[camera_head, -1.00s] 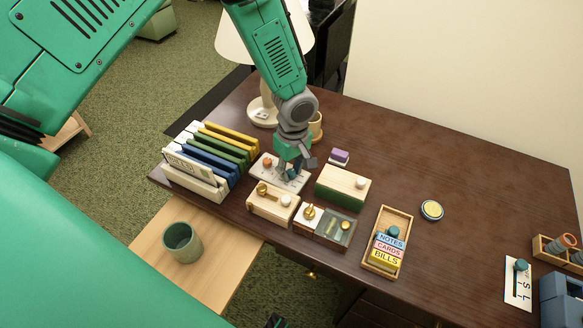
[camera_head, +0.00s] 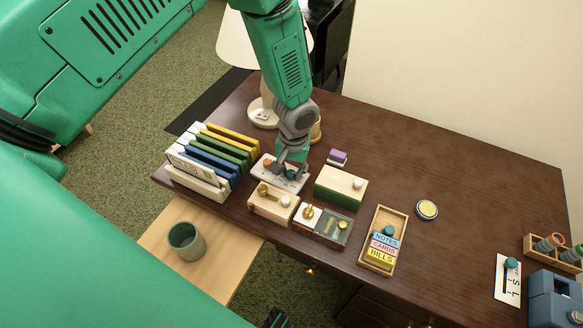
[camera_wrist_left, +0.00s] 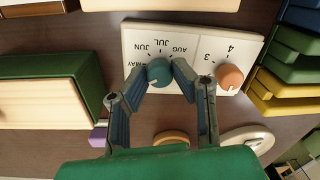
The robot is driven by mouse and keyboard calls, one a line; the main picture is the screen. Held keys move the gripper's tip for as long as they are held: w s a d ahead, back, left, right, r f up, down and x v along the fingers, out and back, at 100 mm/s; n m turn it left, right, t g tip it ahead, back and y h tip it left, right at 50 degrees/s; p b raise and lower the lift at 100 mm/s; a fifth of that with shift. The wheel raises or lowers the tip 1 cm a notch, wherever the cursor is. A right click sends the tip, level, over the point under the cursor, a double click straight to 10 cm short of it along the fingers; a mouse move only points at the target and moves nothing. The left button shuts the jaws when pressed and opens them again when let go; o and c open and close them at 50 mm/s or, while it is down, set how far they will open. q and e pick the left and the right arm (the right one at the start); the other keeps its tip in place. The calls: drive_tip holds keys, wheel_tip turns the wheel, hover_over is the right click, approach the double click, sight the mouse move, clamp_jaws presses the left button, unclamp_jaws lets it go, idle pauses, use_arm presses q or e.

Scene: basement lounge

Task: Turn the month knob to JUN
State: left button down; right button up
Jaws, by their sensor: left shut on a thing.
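The teal month knob (camera_wrist_left: 159,72) sits on a white dial plate (camera_wrist_left: 207,41), with MAY, JUN, JUL and AUG printed around it, upside down in the left wrist view. My left gripper (camera_wrist_left: 160,84) is shut on this knob, one finger on each side. A small pale mark shows on the knob's near edge, but I cannot tell surely which month it points to. In the head view my left gripper (camera_head: 291,168) reaches down to the plate (camera_head: 268,175) from above.
An orange knob (camera_wrist_left: 230,77) stands beside the month knob, near the numbers 3 and 4. A file rack (camera_head: 190,183) is left of the plate. A green and cream box (camera_head: 340,187) is to the right, and a wooden knob box (camera_head: 270,205) is in front.

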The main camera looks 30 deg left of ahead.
use_arm(q)
drive_tip(key=m, duration=0.3)
drive_tip(key=shift+m+p, duration=0.35)
drive_tip(key=shift+m, duration=0.05)
drive_tip(key=m, duration=0.3)
drive_tip(key=shift+m+p, duration=0.3)
drive_tip(key=shift+p, duration=0.05)
drive_tip(key=m, duration=0.3)
drive_tip(key=shift+m+t+p, duration=0.3)
drive_tip(key=shift+m, duration=1.9)
drive_tip(key=c, duration=1.3)
unclamp_jaws()
drive_tip(key=shift+c, duration=0.2)
